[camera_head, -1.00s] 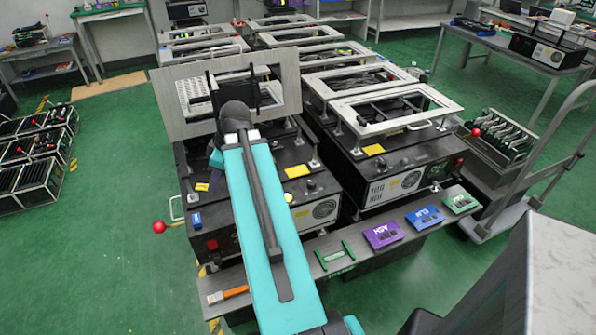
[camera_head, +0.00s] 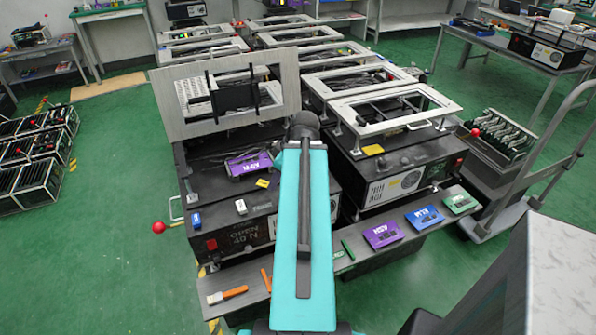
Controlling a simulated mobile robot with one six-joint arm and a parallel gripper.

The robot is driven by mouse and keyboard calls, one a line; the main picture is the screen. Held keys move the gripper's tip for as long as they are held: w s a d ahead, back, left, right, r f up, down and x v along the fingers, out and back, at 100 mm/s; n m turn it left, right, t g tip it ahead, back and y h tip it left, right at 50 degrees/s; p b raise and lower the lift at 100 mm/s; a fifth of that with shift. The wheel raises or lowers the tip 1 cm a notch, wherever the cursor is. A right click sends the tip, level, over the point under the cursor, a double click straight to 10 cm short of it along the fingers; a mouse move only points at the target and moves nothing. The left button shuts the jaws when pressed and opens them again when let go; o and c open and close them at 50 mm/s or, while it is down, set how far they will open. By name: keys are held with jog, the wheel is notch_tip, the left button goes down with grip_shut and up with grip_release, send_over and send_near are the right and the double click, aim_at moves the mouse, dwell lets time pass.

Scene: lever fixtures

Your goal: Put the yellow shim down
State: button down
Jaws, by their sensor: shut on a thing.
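My teal arm stands across the middle of the view, and its dark joint shows in front of the gap between two fixtures. My gripper is hidden behind the arm, so its jaws and anything in them cannot be seen. A small flat yellow piece (camera_head: 262,183) lies on the black top of the left lever fixture (camera_head: 215,185). A similar yellow piece (camera_head: 373,150) is on the right fixture (camera_head: 400,165). I cannot tell whether either is the shim or a label. A purple block (camera_head: 248,163) sits on the left fixture, under its raised frame (camera_head: 173,118).
A grey shelf (camera_head: 300,262) along the fixtures' front holds an orange-handled brush (camera_head: 228,294), a purple block (camera_head: 383,235), a blue block (camera_head: 424,217) and a green block (camera_head: 460,203). A red lever ball (camera_head: 158,227) sticks out left. A trolley (camera_head: 500,215) stands right.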

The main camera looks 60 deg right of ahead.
jog(key=shift+d, duration=0.1)
jog(key=d+p, duration=0.1)
jog(key=d, duration=0.4)
jog(key=s+d+f+p, duration=0.1)
jog(key=d+p, duration=0.1)
jog(key=d, duration=0.3)
jog(key=s+d+p, duration=0.1)
jog(key=d, duration=0.4)
jog(key=shift+s+d+f, duration=0.1)
jog(key=shift+d+f, duration=0.1)
jog(key=shift+d, duration=0.1)
jog(key=shift+f+p, duration=0.2)
jog(key=shift+p, duration=0.1)
jog(key=shift+f+p, duration=0.65)
jog(key=shift+f, duration=0.95)
jog(key=shift+f, duration=0.1)
jog(key=c, duration=2)
grip_release()
jog(key=shift+c, duration=0.2)
jog(key=o, duration=0.4)
